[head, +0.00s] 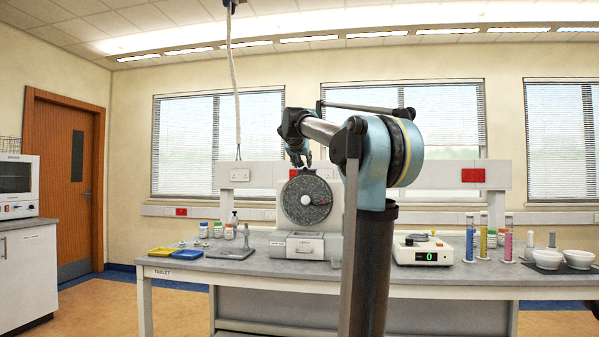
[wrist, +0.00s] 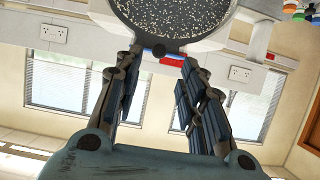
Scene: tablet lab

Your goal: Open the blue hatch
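A round speckled grey drum (head: 306,199) stands upright on a grey tablet machine (head: 305,244) on the bench. In the wrist view, which is upside down, the drum (wrist: 175,18) fills the top middle. A narrow blue strip, likely the blue hatch (wrist: 148,54), shows at the drum's rim beside a small dark knob. I cannot make out the blue strip in the head view. My gripper (head: 300,161) is just above the drum's top. In the wrist view, my gripper (wrist: 161,58) is open and empty, its fingertips either side of the rim's blue strip and knob. Contact cannot be told.
A balance (head: 423,250) stands right of the machine, with coloured cylinders (head: 483,238) and white bowls (head: 548,259) beyond. Yellow (head: 161,252) and blue (head: 187,254) trays and several bottles (head: 218,230) stand to the left. The air above the bench is mostly clear.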

